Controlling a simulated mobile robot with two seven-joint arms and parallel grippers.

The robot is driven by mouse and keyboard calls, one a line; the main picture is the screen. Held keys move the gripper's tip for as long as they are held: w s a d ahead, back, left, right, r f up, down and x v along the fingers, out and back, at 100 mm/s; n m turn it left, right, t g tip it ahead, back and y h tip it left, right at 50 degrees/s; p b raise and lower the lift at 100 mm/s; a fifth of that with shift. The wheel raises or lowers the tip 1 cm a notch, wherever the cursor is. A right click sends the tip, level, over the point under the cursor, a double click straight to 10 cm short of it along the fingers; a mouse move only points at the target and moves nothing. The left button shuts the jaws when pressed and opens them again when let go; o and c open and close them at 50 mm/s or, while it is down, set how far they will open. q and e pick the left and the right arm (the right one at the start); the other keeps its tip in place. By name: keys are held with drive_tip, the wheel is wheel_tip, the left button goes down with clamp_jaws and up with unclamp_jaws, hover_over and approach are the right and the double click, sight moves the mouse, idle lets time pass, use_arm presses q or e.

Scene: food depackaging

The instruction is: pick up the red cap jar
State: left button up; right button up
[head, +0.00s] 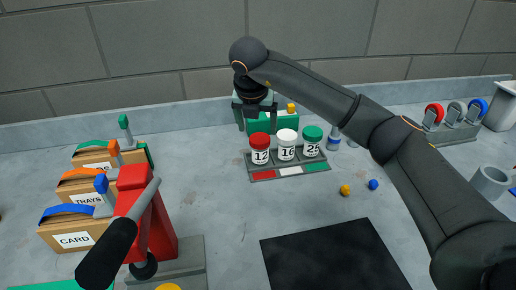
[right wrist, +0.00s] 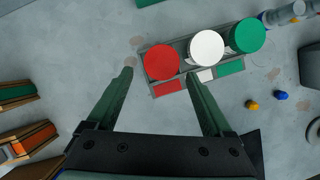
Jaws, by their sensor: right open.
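The red cap jar (head: 260,147) is white, labelled 12, and stands upright in the left place of a grey rack (head: 292,172). Its red lid also shows from above in the right wrist view (right wrist: 161,62). My right gripper (head: 257,117) is open and empty, pointing down above and slightly behind the jar in the head view. In the right wrist view its two green fingers (right wrist: 160,78) are spread, with the red lid between and beyond their tips. I see no contact. My left gripper is not in view.
A white cap jar (head: 286,145) and a green cap jar (head: 312,141) stand right beside it in the rack. A red lever device (head: 155,220) and labelled boxes (head: 78,235) are at left. A black mat (head: 335,258) lies in front.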

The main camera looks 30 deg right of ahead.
sight(259, 140)
drive_tip(key=x, duration=0.3)
drive_tip(key=shift+f, duration=0.1)
drive_tip(key=x, duration=0.1)
drive_tip(key=p+x, duration=0.1)
drive_tip(key=x, duration=0.2)
drive_tip(key=shift+s+d+f+p, duration=0.1)
drive_tip(key=shift+s+f+p, duration=0.05)
drive_tip(key=shift+s+p, duration=0.2)
drive_tip(key=shift+w+d+f, duration=0.1)
drive_tip(key=shift+w+f, duration=0.2)
drive_tip(key=shift+f, duration=0.25)
drive_tip(key=c, duration=1.2)
